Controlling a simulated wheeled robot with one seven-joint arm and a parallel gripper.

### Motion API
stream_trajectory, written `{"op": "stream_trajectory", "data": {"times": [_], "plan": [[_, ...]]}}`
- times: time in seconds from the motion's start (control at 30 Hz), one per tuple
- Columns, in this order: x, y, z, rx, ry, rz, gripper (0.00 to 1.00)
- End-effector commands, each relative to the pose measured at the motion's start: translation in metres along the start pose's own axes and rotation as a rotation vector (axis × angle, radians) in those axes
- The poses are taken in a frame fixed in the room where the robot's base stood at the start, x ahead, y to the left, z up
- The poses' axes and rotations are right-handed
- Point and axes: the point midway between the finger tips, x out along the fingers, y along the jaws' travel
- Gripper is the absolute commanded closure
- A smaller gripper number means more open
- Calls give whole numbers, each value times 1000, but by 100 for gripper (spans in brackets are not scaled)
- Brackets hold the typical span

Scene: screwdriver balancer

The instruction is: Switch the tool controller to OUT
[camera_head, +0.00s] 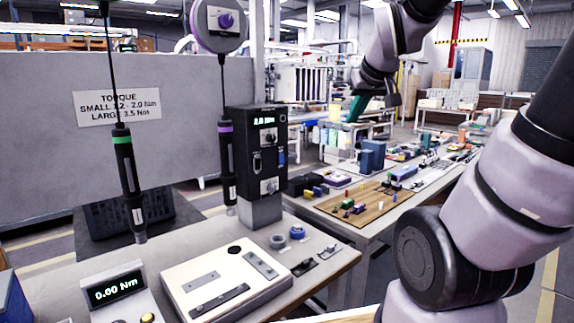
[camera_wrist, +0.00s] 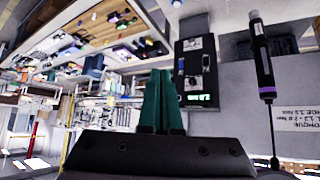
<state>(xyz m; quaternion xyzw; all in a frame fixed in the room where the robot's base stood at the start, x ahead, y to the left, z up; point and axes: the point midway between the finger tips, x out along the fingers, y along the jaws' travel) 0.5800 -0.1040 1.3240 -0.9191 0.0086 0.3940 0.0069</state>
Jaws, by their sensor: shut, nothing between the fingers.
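The tool controller (camera_head: 243,155) is a black upright box on a grey foot at the bench's back right. Its green display reads about 2.0 Nm. Its front carries small knobs and switches, too small to read their positions or labels. It appears inverted in the wrist view (camera_wrist: 196,45). My gripper (camera_head: 355,109) is up and to the right of the controller in the head view, apart from it. Its green fingers (camera_wrist: 161,80) are together and empty, and show left of the controller in the wrist view.
A green-banded screwdriver (camera_head: 128,175) and a purple-banded screwdriver (camera_head: 228,165) hang on cables left of the controller. A torque meter (camera_head: 115,290) and a white fixture plate (camera_head: 205,295) lie in front. A second bench (camera_head: 375,222) with many small parts stands behind right.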

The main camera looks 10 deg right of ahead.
Motion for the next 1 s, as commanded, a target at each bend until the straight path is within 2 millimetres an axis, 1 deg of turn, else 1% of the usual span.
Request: {"op": "stream_trajectory", "data": {"times": [0.03, 0.17, 0.2, 0.27, 0.4, 0.47, 0.5, 0.67, 0.7, 0.77, 0.9, 1.0], "plan": [[18, 7, -12, -73, 17, 22, 100], [59, 20, -43, -284, 87, 68, 100], [72, 24, -52, -349, 108, 80, 100], [91, 28, -64, -446, 139, 95, 100], [137, 33, -86, -671, 213, 120, 100], [157, 34, -93, -767, 247, 126, 100], [170, 34, -97, -830, 271, 129, 100], [221, 28, -106, -1070, 376, 132, 100], [234, 26, -106, -1128, 405, 131, 100], [252, 22, -104, -1213, 452, 129, 100], [290, 11, -94, -1394, 573, 123, 100], [313, 2, -82, -1506, 669, 121, 100]]}}
